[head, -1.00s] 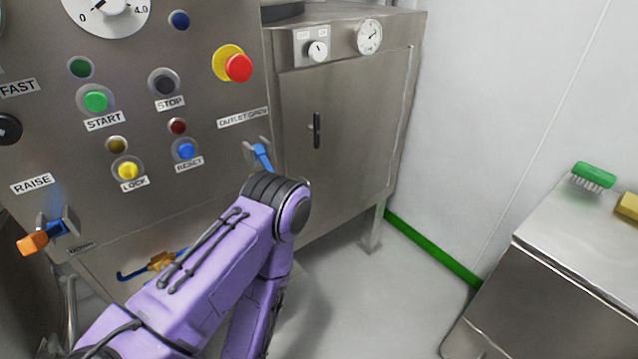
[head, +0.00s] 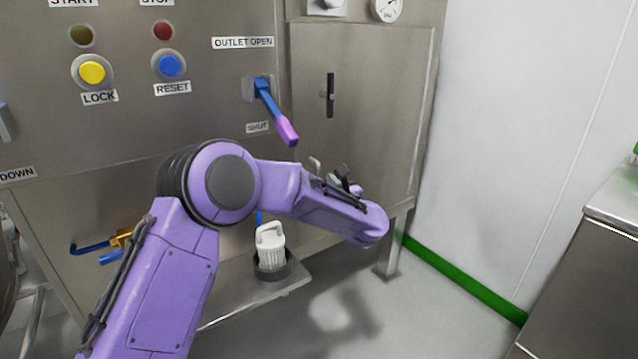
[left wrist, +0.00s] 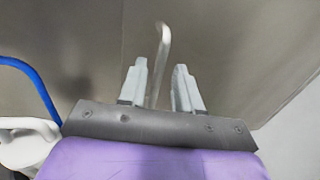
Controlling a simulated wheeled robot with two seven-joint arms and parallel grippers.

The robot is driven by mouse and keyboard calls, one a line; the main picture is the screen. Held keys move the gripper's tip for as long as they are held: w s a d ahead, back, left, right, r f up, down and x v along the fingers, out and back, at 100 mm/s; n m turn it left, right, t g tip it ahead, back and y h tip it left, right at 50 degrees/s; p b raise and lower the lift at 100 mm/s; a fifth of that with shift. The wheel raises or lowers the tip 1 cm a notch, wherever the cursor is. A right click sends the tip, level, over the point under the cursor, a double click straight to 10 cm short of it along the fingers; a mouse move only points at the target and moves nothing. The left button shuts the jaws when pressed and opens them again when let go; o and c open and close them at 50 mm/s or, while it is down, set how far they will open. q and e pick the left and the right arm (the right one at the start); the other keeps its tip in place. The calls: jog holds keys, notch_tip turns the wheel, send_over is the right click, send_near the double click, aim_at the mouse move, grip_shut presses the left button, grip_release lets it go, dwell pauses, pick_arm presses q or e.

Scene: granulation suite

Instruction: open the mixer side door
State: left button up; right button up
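A steel side door (head: 375,120) with a black latch (head: 330,95) fills the side of the mixer cabinet and looks closed. My left gripper (head: 340,177) is at the door's lower left in the head view, partly hidden by my own purple arm. A pale curved metal handle (head: 315,165) rises beside it. In the left wrist view the fingers (left wrist: 160,88) are apart, and the handle (left wrist: 163,45) shows in the gap between them. I cannot tell whether a finger touches it. My right gripper is in neither view.
A blue lever with a purple tip (head: 272,108) juts from the panel above my arm. A white container (head: 271,248) stands in a dark holder on a low shelf below. A steel bench (head: 590,290) is at right, with clear floor between.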

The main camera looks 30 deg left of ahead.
aim_at(320, 177)
pick_arm(q)
jog(key=x, duration=0.4)
jog(key=shift+w+a, duration=0.25)
jog(key=shift+a, duration=0.1)
jog(key=c, duration=0.6)
grip_shut()
jog(key=shift+d+f, duration=0.1)
jog(key=shift+d, duration=0.05)
